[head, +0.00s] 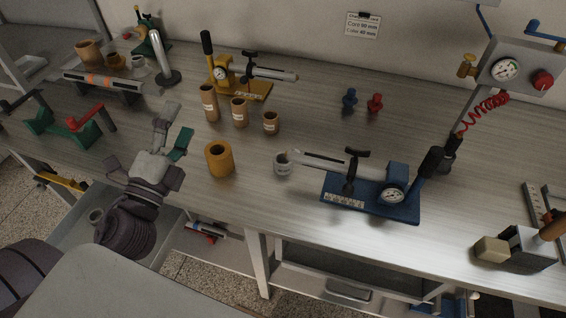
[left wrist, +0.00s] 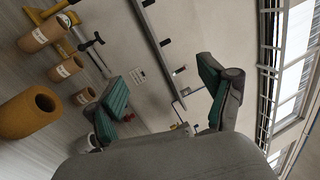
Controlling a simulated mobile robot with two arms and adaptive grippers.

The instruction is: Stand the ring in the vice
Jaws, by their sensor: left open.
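A thick ochre ring or short tube (head: 219,158) stands upright on the bench; it also shows in the left wrist view (left wrist: 22,117). A small grey-white ring (head: 283,168) stands to its right, by the end of a grey cylinder. I cannot tell which is the task's ring. No vice is certain: a green device with a red handle (head: 72,125) is at the left, a grey block with a wooden handle (head: 530,248) at the right. My left gripper (head: 174,128) is open and empty, left of the ochre ring, green pads apart. My right gripper is out of view.
A blue gauge device (head: 372,200) and a yellow one (head: 240,88) stand on the bench (head: 320,110). Brown tubes (head: 239,113) stand behind the ochre ring. Red (head: 375,102) and blue (head: 350,98) knobs sit further back. An open drawer (head: 75,235) juts out below.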

